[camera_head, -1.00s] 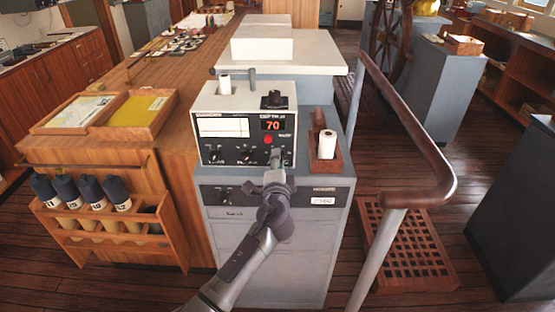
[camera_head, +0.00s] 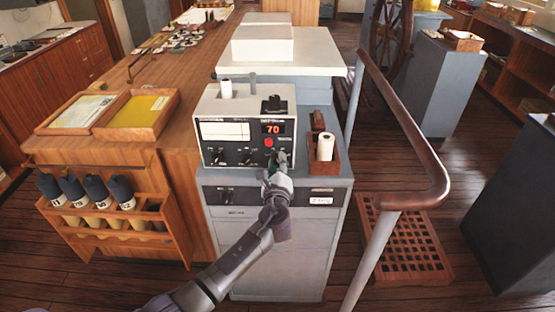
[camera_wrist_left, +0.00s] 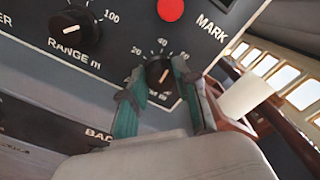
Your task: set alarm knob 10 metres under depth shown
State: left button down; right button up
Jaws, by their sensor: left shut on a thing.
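The depth sounder (camera_head: 212,179) stands on a grey cabinet, and its red display (camera_head: 272,128) reads 70. In the left wrist view the alarm knob (camera_wrist_left: 158,72) is a dark knob with a pale pointer line, on a scale with 20, 40 and a further mark around it. My left gripper (camera_head: 277,160) is at the lower right of the panel. In the left wrist view its two green fingers (camera_wrist_left: 161,88) are closed around the alarm knob, one on each side. The pointer's exact reading is hard to tell. My right gripper is not in view.
The range knob (camera_wrist_left: 75,30) is left of the alarm knob, and the red mark button (camera_wrist_left: 170,9) is above it. A wooden holder with a paper roll (camera_head: 325,146) stands right of the sounder. A handrail (camera_head: 410,130) runs along the right.

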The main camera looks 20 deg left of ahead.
pick_arm(q)
jog(key=m+p, duration=0.2)
jog(key=m, duration=0.2)
jog(key=shift+f+m+p, duration=0.1)
jog(key=shift+m+p, duration=0.25)
jog(key=shift+m, duration=0.45)
jog(key=shift+s, duration=0.1)
jog(key=c, duration=0.8)
grip_release()
jog(key=shift+c, duration=0.2)
jog(key=shift+s+d, duration=0.1)
jog(key=v, duration=1.1)
jog(key=shift+s, duration=0.35)
jog(key=shift+d, duration=0.1)
